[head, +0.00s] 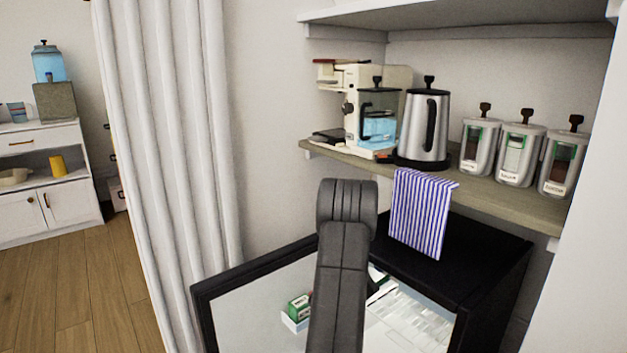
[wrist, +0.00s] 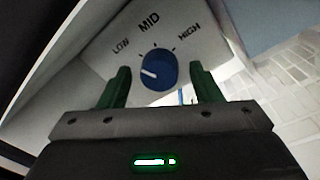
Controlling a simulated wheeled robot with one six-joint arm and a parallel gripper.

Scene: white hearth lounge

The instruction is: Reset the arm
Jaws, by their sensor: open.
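My gripper (wrist: 160,68) shows in the wrist view with its two green fingers apart, one at each side of a blue knob (wrist: 160,75). Gaps show between the knob and both fingers, and nothing is held. The knob sits on a white panel (wrist: 108,68) marked LOW, MID and HIGH. Its white mark points left. In the head view my dark arm rises in the middle, in front of a black appliance (head: 500,262). My gripper is not clearly seen there.
The black-framed panel (head: 205,310) stands in front of the appliance. A shelf (head: 540,205) above holds a coffee maker (head: 350,85), a kettle (head: 424,128) and canisters (head: 515,152). A curtain (head: 170,130) hangs left; open floor (head: 75,285) lies beyond.

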